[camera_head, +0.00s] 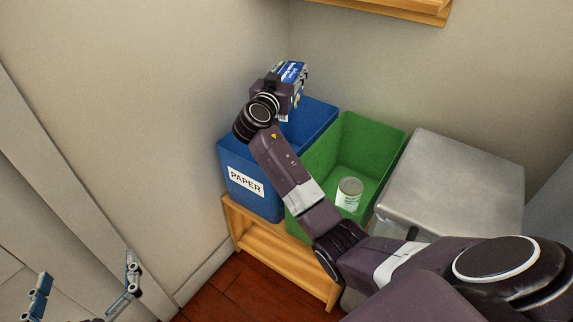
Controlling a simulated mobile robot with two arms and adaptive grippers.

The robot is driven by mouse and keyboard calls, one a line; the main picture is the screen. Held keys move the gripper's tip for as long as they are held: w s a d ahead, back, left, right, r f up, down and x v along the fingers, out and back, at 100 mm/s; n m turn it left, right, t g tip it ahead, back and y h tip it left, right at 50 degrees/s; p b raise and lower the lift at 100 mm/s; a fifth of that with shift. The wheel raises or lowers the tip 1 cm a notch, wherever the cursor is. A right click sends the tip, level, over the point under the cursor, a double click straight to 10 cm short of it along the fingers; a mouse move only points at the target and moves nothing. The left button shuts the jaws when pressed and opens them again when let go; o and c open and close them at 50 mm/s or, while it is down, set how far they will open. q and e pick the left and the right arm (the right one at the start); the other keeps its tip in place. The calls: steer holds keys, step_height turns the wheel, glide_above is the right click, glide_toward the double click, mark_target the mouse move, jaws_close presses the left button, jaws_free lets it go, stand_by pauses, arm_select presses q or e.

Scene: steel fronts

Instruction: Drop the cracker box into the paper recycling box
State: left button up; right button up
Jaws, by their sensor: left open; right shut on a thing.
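The blue paper recycling box (262,205) stands on a wooden stand against the wall and has a white PAPER label on its front. My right arm reaches over it from the right. My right gripper (288,88) is over the far part of the box, shut on a blue and white box, the cracker box (293,69). The gripper and wrist partly hide the cracker box, and the arm hides part of the paper box. I cannot tell the exact height above the rim. My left gripper (87,272) is open and empty at the lower left, away from the boxes.
A green box (375,139) with a can (348,193) in it stands right of the blue box. A grey metal-looking box (460,170) is further right. The wooden stand (290,268) is below. Walls close in behind and left. A wooden shelf edge (400,8) is above.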

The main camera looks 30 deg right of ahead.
steer(key=shift+d+f, duration=0.1)
steer(key=shift+f, duration=0.05)
step_height(320, 180, down, 2)
steer(key=shift+f+b, duration=0.25)
steer(key=shift+b, duration=0.45)
step_height(320, 180, down, 3)
steer(key=shift+r+b, duration=0.15)
steer(key=shift+b, duration=0.45)
steer(key=shift+f, duration=0.2)
arm_select(q)
steer(key=s+r+t+h, duration=0.2)
steer(key=r+t, duration=0.5)
steer(key=r, duration=0.7)
steer(key=shift+s+d+r+h, duration=0.3)
steer(key=shift+s+d, duration=0.15)
steer(key=shift+s, duration=0.2)
steer(key=shift+f, duration=0.1)
arm_select(e)
steer(key=o, duration=1.4)
